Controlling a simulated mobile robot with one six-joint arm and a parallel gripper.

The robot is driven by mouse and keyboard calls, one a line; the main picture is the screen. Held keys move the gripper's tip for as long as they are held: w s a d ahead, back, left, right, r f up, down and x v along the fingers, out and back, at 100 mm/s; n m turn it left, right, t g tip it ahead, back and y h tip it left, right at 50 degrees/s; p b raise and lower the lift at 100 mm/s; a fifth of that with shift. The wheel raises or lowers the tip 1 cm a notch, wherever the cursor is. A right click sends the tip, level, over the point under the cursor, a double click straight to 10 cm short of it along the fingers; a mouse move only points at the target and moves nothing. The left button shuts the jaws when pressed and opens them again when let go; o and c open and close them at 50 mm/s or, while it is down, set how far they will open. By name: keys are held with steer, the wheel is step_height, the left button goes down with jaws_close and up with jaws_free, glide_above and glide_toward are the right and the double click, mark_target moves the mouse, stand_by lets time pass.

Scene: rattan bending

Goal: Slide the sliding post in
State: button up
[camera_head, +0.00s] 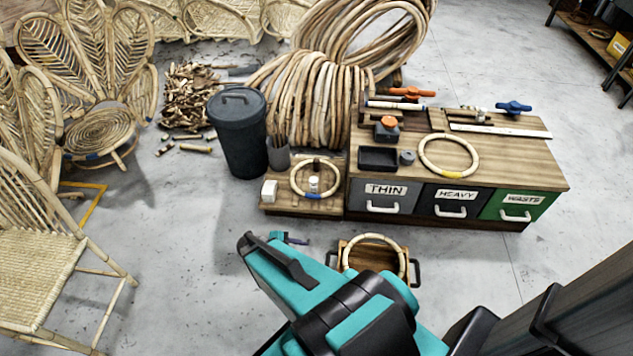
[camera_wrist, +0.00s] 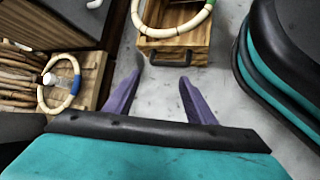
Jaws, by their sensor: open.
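My gripper (camera_wrist: 161,70) shows in the wrist view as two purple fingers, spread apart with nothing between them. Grey floor shows between the fingers, and they point toward a wooden crate. In the head view my teal arm fills the lower middle. On the wooden bench top (camera_head: 480,165) are a dark block with an orange knob (camera_head: 386,128), an orange-handled piece (camera_head: 411,92) and a blue-handled piece (camera_head: 513,107) beside a pale strip. I cannot tell which of these is the sliding post. My gripper is apart from all of them.
The crate (camera_head: 340,262) holds a rattan ring (camera_head: 374,238); it also shows in the wrist view (camera_wrist: 205,50). A blue-taped ring (camera_head: 318,162) lies on a low platform (camera_head: 270,208). A dark bin (camera_head: 240,150), rattan coils (camera_head: 320,95) and chairs (camera_head: 40,230) stand around.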

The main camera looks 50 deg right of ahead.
steer(key=w+d+f+n+t+h+b, duration=0.2)
steer(key=w+d+n+h+b, duration=0.1)
steer(key=w+d+b, duration=0.3)
steer(key=w+d+f+n+t+h+b, duration=0.1)
steer(key=w+d+f+n+h+b, duration=0.3)
steer(key=d, duration=0.4)
steer(key=n+t+h+b, duration=0.2)
steer(key=n+t+b, duration=0.4)
steer(key=n+b, duration=0.3)
glide_toward(314, 187)
step_height(314, 187, up, 3)
steer(key=w+d, duration=0.1)
steer(key=shift+w+d, duration=0.15)
steer(key=b+x, duration=0.4)
steer(key=x, duration=0.9)
steer(key=shift+w+d, duration=0.2)
steer(key=shift+d, duration=0.15)
steer(key=shift+r, duration=0.1)
jaws_close()
